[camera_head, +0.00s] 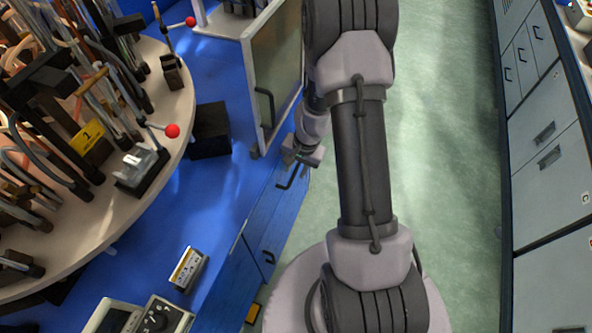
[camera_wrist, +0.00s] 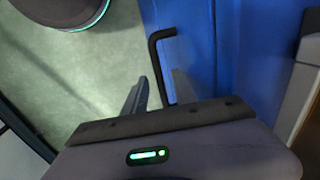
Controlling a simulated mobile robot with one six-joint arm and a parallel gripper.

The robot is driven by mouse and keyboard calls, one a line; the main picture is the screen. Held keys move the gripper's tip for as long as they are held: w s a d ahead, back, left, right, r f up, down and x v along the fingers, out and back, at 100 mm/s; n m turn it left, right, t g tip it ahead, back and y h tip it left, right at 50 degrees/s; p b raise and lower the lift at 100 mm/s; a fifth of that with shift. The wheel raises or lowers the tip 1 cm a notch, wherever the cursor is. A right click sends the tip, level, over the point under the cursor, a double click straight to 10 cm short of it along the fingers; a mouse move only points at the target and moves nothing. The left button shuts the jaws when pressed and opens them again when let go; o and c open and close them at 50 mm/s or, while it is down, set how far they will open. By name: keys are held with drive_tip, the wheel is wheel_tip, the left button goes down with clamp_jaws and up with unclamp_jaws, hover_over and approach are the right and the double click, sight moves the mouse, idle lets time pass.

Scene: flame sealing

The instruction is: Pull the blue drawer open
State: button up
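The blue drawer (camera_head: 272,207) is in the side of the blue workbench, left of my arm in the head view; its front also shows in the wrist view (camera_wrist: 195,45). Its black bar handle (camera_head: 291,180) shows just below my gripper (camera_head: 302,160). In the wrist view, the handle (camera_wrist: 156,60) runs down between the two fingertips of my gripper (camera_wrist: 160,82). The fingers stand apart, with a gap visible on the left of the bar. Whether the right finger touches it I cannot tell. The drawer looks flush with the bench side.
Above the drawer, a glass-panelled door (camera_head: 276,75) stands upright on the bench. A round table (camera_head: 178,125) full of tools is at left. A second black handle (camera_head: 268,257) is nearer.

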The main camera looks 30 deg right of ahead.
clamp_jaws()
idle(1.4)
